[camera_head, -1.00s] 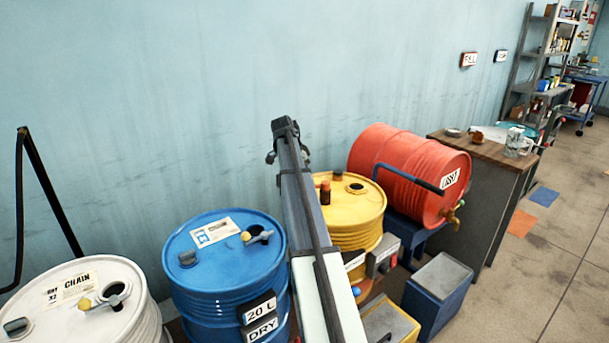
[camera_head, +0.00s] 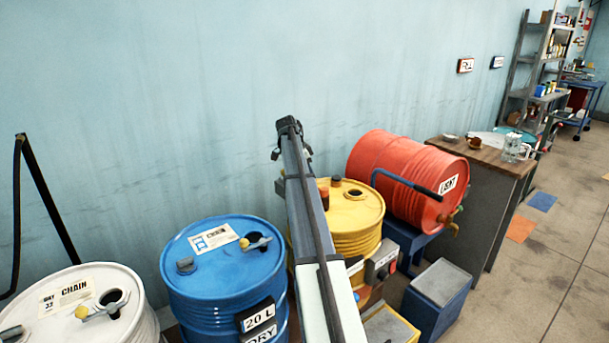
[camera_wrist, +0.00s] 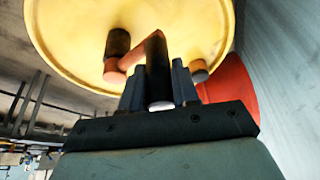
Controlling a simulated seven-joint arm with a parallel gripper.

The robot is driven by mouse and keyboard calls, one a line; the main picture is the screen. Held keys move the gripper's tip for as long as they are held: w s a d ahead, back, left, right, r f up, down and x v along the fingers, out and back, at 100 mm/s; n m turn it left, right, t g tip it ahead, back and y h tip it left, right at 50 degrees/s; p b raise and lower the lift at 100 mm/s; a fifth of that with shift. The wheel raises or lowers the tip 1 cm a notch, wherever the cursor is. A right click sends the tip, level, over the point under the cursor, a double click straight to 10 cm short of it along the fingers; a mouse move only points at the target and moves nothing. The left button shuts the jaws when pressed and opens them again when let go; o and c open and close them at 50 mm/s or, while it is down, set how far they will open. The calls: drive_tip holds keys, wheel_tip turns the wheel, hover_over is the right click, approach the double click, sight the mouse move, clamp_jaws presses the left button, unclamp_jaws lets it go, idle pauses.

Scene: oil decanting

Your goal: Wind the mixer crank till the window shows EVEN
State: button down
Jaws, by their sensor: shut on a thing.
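The mixer sits on a yellow drum (camera_head: 352,208), which also fills the top of the wrist view (camera_wrist: 75,40). In the wrist view a crank with a reddish arm (camera_wrist: 133,56) joins a dark upright post (camera_wrist: 118,42) to a black handle (camera_wrist: 155,60). My gripper (camera_wrist: 160,90) is shut on that black handle, one finger on each side. In the head view my arm hides the gripper and the handle; the post (camera_head: 324,193) shows beside the arm. A grey box (camera_head: 382,262) with a small label is on the drum's front. I cannot read EVEN anywhere.
A blue drum (camera_head: 222,262) and a white drum (camera_head: 80,315) stand to the left. A red drum (camera_head: 395,165) lies on a blue stand to the right, with a bent blue bar in front. A wooden-topped bench (camera_head: 480,155) stands beyond. Open floor lies at right.

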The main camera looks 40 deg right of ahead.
drive_tip(key=s+d+m+g+y, duration=0.3)
drive_tip(key=d+m, duration=0.4)
drive_tip(key=m, duration=0.5)
drive_tip(key=shift+s+d+f+m+y, duration=0.25)
drive_tip(key=shift+s+d+m+y, duration=0.1)
drive_tip(key=shift+s, duration=0.1)
idle(0.3)
drive_tip(key=c, duration=1.2)
unclamp_jaws()
drive_tip(key=o, duration=0.3)
drive_tip(key=shift+d+r, duration=0.1)
drive_tip(key=shift+w, duration=0.15)
